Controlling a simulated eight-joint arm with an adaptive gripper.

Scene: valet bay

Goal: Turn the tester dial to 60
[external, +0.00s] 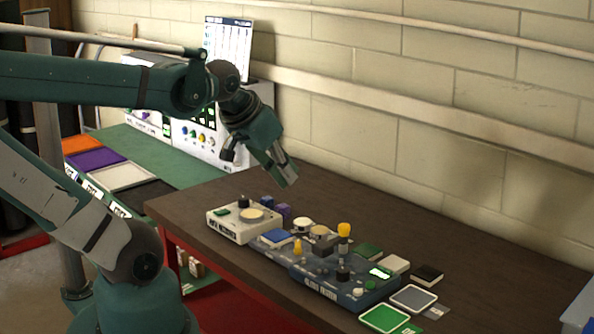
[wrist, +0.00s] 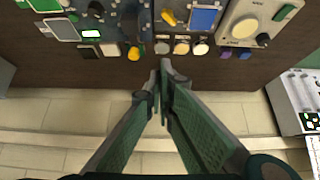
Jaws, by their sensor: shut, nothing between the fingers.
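The blue tester (external: 324,284) lies on the brown table with lettering along its front face and a lit green display (external: 380,272). A black dial (external: 343,272) stands on its top; its setting is too small to read. In the wrist view the tester (wrist: 120,40) is at the upper left, with the lit display (wrist: 91,33) and the dial (wrist: 95,10) near the top edge. My gripper (external: 291,174) hangs in the air above and behind the devices, clear of the dial. Its fingertips also show in the wrist view (wrist: 165,72), shut together and empty.
A cream device (external: 236,230) with a black knob and round disc stands left of the tester. A yellow-topped post (external: 344,230) rises behind the dial. Coloured pads (external: 384,318) lie to the right. A block wall (external: 430,130) bounds the back; the table's right rear is clear.

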